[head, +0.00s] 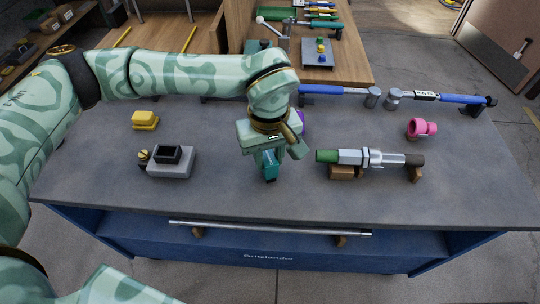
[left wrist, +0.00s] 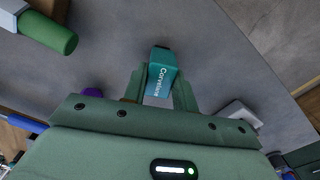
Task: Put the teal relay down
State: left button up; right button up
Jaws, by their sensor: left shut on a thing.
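The teal relay (head: 268,165) is a small block with a dark end, held in my left gripper (head: 270,152) over the front middle of the grey bench top (head: 240,197). In the left wrist view the relay (left wrist: 161,72) shows its lettered side between the two fingers of the left gripper (left wrist: 160,88). The left gripper is shut on it. I cannot tell whether the relay touches the bench. My right gripper is not in view.
Left of the gripper stand a grey block with a black socket (head: 172,160) and a yellow block (head: 145,119). On the right are a pipe with a green end (head: 368,158) and a pink fitting (head: 422,127). Blue-handled tools (head: 440,97) lie behind. A purple thing (head: 300,124) is partly hidden.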

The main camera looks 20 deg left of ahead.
aim_at(270, 158)
pick_arm(q)
jog(key=shift+r, duration=0.15)
jog(key=o, duration=1)
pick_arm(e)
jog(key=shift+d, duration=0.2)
pick_arm(q)
notch_tip(270, 158, up, 12)
jog(key=p, duration=0.4)
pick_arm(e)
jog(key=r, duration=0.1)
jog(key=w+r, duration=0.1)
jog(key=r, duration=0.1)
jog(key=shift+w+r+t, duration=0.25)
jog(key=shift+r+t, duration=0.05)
pick_arm(q)
jog(key=shift+d, duration=0.1)
